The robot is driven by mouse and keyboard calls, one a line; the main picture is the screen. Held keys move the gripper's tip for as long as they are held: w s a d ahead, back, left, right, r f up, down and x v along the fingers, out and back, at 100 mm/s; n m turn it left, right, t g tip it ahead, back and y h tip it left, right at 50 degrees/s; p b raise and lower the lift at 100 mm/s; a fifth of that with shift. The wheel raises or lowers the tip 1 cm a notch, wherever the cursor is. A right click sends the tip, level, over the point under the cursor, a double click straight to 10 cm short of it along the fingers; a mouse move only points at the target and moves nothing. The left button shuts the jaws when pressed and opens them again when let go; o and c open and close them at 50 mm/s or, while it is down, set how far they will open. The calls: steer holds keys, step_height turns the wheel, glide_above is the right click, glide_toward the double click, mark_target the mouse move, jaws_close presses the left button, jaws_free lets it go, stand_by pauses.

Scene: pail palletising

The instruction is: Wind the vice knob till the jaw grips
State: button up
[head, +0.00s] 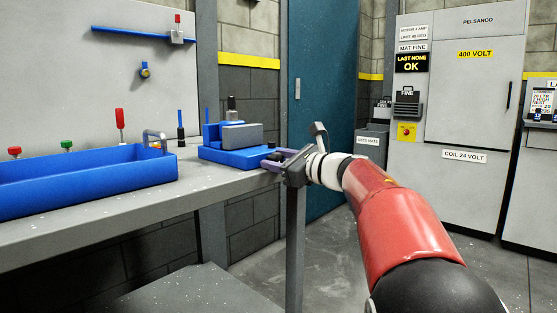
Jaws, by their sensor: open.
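The vice (238,155) stands on the bench near its right end. It has a blue body and base and a grey block (243,137) across its front. A small dark part, which looks like the knob, shows at the vice's right side, partly hidden by my gripper. My gripper (274,160) is open at the right side of the vice, with its fingers pointing left towards that part. I cannot tell whether the fingers touch it. The gap between the jaws of the vice is not clear from this view.
A blue tray (80,190) lies on the bench (140,212) at the left. Red and green knobs and a grey handle stand behind or in it. A wall panel (135,80) holds a blue rail. A teal door (318,110) and grey cabinets (470,100) stand behind.

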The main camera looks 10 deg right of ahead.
steer(key=c, duration=0.7)
steer(key=m+p, duration=0.1)
steer(key=m, duration=0.3)
steer(key=shift+d, duration=0.1)
steer(key=shift+m+p, duration=0.8)
steer(key=shift+m, duration=0.9)
steer(key=o, duration=0.7)
